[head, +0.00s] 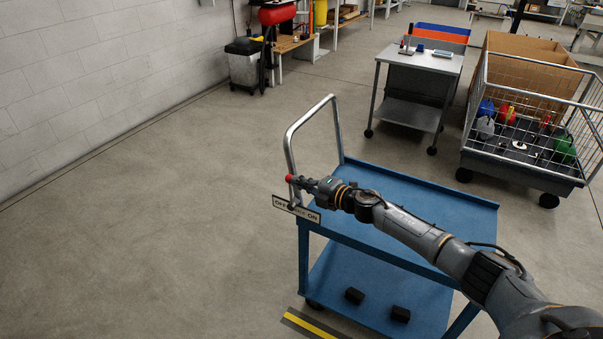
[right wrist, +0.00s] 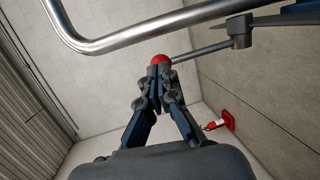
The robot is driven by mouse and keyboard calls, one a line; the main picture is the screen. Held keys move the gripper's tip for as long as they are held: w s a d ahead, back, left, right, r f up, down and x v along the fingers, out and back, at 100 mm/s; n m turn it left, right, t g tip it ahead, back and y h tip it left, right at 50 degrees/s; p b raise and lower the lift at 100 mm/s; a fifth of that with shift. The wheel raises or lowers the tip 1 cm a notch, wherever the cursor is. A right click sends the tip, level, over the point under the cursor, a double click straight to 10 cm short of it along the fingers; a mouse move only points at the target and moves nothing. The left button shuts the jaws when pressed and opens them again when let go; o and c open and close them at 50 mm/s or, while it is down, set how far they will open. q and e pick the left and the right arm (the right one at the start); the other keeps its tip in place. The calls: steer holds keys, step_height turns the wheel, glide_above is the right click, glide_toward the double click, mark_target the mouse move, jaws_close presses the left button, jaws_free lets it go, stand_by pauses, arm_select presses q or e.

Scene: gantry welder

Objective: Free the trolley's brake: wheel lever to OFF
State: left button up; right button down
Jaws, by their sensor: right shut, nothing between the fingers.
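The blue trolley (head: 420,197) stands with its silver push handle (head: 316,121) on the far left end. A label plate (head: 297,209) at that corner reads OFF at left and ON at right; its middle is partly covered. The brake lever's red ball knob (head: 290,178) is above the plate. In the right wrist view the knob (right wrist: 160,59) sits on a thin rod (right wrist: 198,50) leading to a grey hub (right wrist: 239,31). My right gripper (head: 300,181) is shut and empty, its fingertips (right wrist: 160,78) right at the knob; contact is unclear. My left gripper is not in view.
Two dark blocks (head: 354,296) lie on the trolley's lower shelf. A grey cart (head: 418,59) and a wire-sided bin (head: 520,171) stand behind to the right. The floor left of the trolley is clear up to the block wall (head: 100,65).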

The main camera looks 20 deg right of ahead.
mark_target(289, 178)
steer(key=shift+w+a+r+p, duration=0.25)
steer(key=shift+w+a, duration=0.35)
steer(key=shift+w, duration=0.15)
steer(key=shift+w+a+r+p, duration=0.1)
steer(key=shift+w+a+p, duration=0.15)
steer(key=shift+w+a, duration=0.4)
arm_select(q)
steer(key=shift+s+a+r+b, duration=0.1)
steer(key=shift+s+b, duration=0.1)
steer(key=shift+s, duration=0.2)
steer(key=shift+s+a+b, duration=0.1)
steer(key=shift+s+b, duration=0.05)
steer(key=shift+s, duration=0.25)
arm_select(e)
steer(key=shift+x, duration=1.25)
steer(key=shift+a, duration=0.2)
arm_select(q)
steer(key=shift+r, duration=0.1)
arm_select(e)
steer(key=shift+r, duration=0.1)
